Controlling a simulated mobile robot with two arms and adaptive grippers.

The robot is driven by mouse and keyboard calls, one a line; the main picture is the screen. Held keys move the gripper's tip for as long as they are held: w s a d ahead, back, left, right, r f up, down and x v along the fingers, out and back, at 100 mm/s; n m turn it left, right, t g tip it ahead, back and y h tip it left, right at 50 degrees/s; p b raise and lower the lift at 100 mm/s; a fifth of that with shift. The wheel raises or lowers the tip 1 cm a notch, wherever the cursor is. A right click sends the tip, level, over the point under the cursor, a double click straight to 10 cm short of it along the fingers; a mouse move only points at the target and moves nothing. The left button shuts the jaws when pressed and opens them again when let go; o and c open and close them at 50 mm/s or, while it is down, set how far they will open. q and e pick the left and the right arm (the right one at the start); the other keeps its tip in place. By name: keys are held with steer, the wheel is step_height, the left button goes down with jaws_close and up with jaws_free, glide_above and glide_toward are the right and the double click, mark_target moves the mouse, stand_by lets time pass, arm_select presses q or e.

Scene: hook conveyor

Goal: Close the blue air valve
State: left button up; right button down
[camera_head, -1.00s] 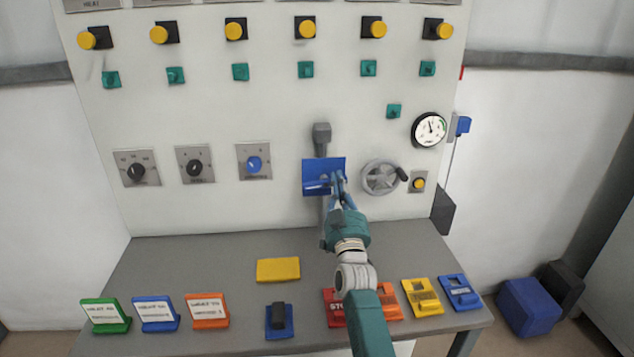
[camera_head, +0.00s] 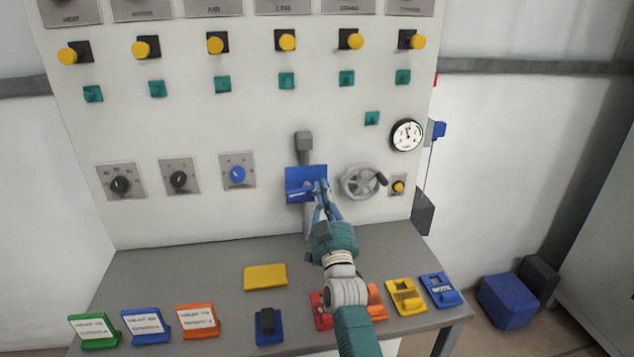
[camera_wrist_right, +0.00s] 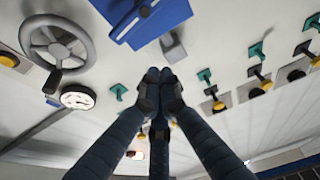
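The blue air valve (camera_head: 305,176) is a blue plate-like piece on a grey vertical pipe in the middle of the panel. Its blue underside (camera_wrist_right: 150,15) fills the top of the right wrist view. My right gripper (camera_head: 321,186) is in front of the valve's lower right part and covers some of it. In the wrist view its dark fingertips (camera_wrist_right: 159,76) are together with nothing visible between them, below the blue piece in the picture. I cannot tell whether they touch the valve. My left gripper is not in view.
A grey handwheel (camera_head: 361,182) and a pressure gauge (camera_head: 407,135) are right of the valve. A blue knob (camera_head: 238,174) is left of it. The grey table (camera_head: 190,262) below carries several coloured signs and a yellow block (camera_head: 265,277). A blue box (camera_head: 508,301) stands on the floor at right.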

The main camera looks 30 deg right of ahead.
steer(key=v, duration=0.5)
steer(key=shift+d+f+b, duration=0.15)
steer(key=shift+d+b, duration=0.2)
steer(key=shift+d, duration=0.05)
